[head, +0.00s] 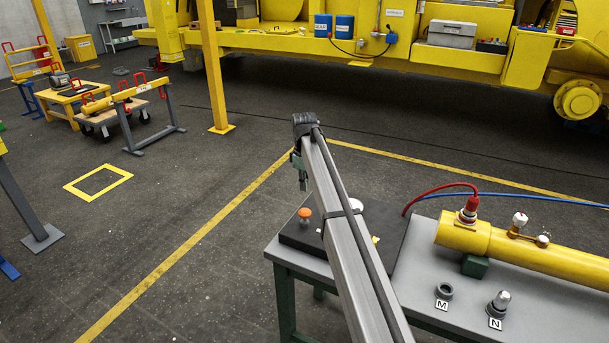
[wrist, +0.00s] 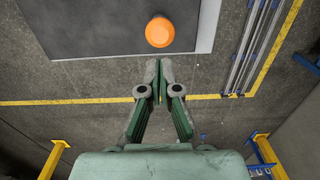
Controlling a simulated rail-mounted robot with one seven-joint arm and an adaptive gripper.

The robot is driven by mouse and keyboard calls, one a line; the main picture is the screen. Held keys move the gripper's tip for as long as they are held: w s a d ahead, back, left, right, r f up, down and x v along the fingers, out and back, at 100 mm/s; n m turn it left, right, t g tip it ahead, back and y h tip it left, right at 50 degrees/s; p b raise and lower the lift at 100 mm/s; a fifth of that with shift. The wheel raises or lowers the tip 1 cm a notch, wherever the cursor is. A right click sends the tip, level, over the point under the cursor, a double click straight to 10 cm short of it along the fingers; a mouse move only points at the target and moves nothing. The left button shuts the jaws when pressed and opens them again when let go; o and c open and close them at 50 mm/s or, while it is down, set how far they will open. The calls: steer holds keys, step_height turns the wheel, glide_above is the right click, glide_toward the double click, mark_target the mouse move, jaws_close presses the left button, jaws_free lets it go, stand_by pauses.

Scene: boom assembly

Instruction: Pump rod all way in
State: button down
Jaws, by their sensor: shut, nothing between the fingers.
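My gripper (wrist: 158,72) is shut and empty, with its fingertips together. In the wrist view an orange round button (wrist: 160,32) on a dark panel (wrist: 90,28) lies just beyond the tips. In the head view my gripper (head: 302,184) hangs above and beside the orange button (head: 305,213); a gap shows. A white button (head: 356,204) is on the same dark panel (head: 291,236), partly behind my arm. A yellow cylinder (head: 560,262) lies on the bench at right, with a red hose fitting (head: 467,208) on top. I cannot make out a pump rod.
The grey bench (head: 405,290) also carries a dark ring (head: 444,291) by label M and a metal fitting (head: 499,302) by label N. A red hose (head: 436,188) and blue hose (head: 540,198) run over it. Open floor (head: 200,200) lies left.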

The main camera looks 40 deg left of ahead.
mark_target(305, 210)
step_height(305, 210, down, 9)
steer(key=p, duration=0.3)
steer(key=shift+d+r, duration=0.1)
steer(key=shift+r, duration=0.1)
steer(key=shift+f, duration=0.1)
step_height(305, 210, down, 3)
steer(key=shift+s+r+b, duration=0.1)
steer(key=shift+b, duration=0.8)
steer(key=shift+r, duration=0.15)
steer(key=shift+r+p, duration=0.3)
steer(key=shift+p, duration=0.05)
step_height(305, 210, up, 14)
steer(key=b, duration=0.2)
steer(key=shift+f, duration=0.25)
